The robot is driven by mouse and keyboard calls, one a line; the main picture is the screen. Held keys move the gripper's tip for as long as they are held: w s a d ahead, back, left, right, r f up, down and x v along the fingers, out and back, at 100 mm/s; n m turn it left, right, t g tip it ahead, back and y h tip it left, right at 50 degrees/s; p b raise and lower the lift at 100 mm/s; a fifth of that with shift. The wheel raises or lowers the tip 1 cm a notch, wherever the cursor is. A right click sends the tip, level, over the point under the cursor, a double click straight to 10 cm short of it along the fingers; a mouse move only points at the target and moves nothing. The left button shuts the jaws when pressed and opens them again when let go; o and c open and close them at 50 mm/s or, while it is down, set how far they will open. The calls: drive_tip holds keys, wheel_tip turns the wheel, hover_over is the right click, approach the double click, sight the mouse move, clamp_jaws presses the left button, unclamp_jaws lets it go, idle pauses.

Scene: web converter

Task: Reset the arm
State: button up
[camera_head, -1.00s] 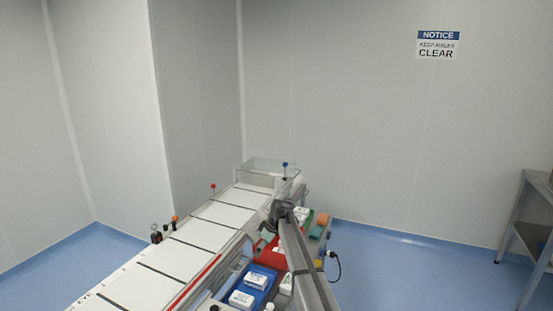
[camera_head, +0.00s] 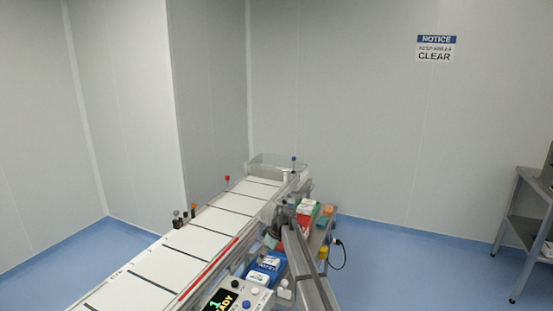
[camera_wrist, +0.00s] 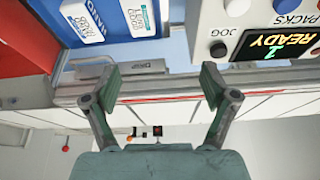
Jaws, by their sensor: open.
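My gripper (camera_wrist: 157,90) is open in the wrist view, its two green-padded fingers apart with nothing between them. It is above the edge of the web converter, with the metal side rail (camera_wrist: 140,88) behind the fingers. In the head view my arm reaches along the right side of the converter (camera_head: 190,242). The gripper's tips are not clear there, with the arm in front.
A blue bin (camera_head: 262,272) with white packs and a red bin lie beside the converter. A control panel (camera_wrist: 262,42) reading READY is at the wrist view's upper right. A metal shelf (camera_head: 522,225) stands at the far right. Blue floor between is clear.

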drive_tip(key=s+d+f+m+g+h, duration=0.1)
drive_tip(key=s+d+f+m, duration=0.5)
drive_tip(key=s, duration=0.8)
drive_tip(key=s+d+f+m+h, duration=0.2)
drive_tip(key=s+d+f, duration=0.45)
drive_tip(key=s, duration=0.85)
drive_tip(key=s+d+f+m+g+h, duration=0.1)
drive_tip(key=s+d+f+m, duration=0.35)
drive_tip(key=s+d, duration=0.7)
drive_tip(key=s+a+f+g+b, duration=0.2)
drive_tip(key=s+f+g+b, duration=0.4)
drive_tip(key=s+f, duration=2.1)
drive_tip(key=s+b, duration=0.3)
drive_tip(key=b, duration=0.1)
drive_tip(key=shift+a, duration=0.2)
